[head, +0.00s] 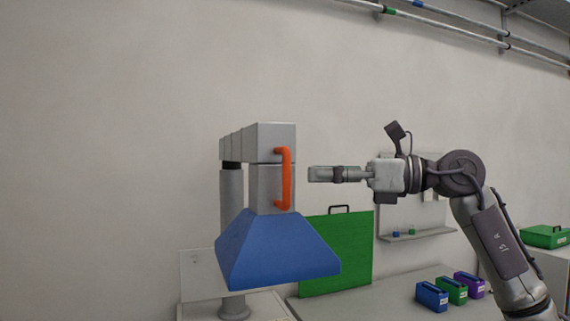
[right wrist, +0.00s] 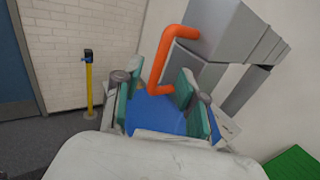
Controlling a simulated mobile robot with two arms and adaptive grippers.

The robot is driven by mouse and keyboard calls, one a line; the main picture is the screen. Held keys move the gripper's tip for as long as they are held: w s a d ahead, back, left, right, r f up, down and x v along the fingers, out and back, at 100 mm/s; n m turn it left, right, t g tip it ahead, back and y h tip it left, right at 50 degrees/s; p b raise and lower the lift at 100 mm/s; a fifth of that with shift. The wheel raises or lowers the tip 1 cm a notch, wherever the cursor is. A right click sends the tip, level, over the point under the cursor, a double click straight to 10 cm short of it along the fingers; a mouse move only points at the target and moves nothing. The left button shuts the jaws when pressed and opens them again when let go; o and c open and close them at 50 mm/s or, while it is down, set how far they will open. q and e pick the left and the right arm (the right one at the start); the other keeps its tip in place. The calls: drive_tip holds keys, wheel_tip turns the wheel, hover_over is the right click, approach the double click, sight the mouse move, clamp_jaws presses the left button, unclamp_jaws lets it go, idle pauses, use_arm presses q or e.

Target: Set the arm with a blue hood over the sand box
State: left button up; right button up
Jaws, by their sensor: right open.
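The blue hood (head: 272,249) hangs from a grey arm (head: 262,140) on a grey post, left of centre in the head view. An orange handle (head: 284,178) is fixed upright to the arm's front. My right gripper (head: 312,174) is raised to the right of the handle, apart from it in the head view. In the right wrist view the gripper (right wrist: 160,95) is open, with the handle (right wrist: 176,58) showing just beyond and between its fingers, and the hood (right wrist: 160,112) behind. My left gripper is not in view. I cannot make out a sand box.
A green panel (head: 338,252) stands upright behind the hood. Blue, green and purple boxes (head: 450,290) stand on the bench at the right. A green case (head: 545,236) lies farther right. A yellow post (right wrist: 89,85) stands on the floor in the wrist view.

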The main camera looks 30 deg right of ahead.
sight(289, 172)
drive_tip(key=p+x, duration=0.2)
drive_tip(key=x, duration=0.4)
drive_tip(key=shift+w, duration=0.15)
drive_tip(key=shift+w+a, duration=0.2)
drive_tip(key=shift+a, duration=0.05)
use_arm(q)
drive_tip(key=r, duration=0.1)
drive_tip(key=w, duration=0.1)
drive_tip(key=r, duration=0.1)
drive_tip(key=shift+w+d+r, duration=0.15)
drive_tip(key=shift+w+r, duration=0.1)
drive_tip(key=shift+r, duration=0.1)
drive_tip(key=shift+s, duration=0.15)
use_arm(e)
drive_tip(key=shift+d, duration=0.1)
clamp_jaws()
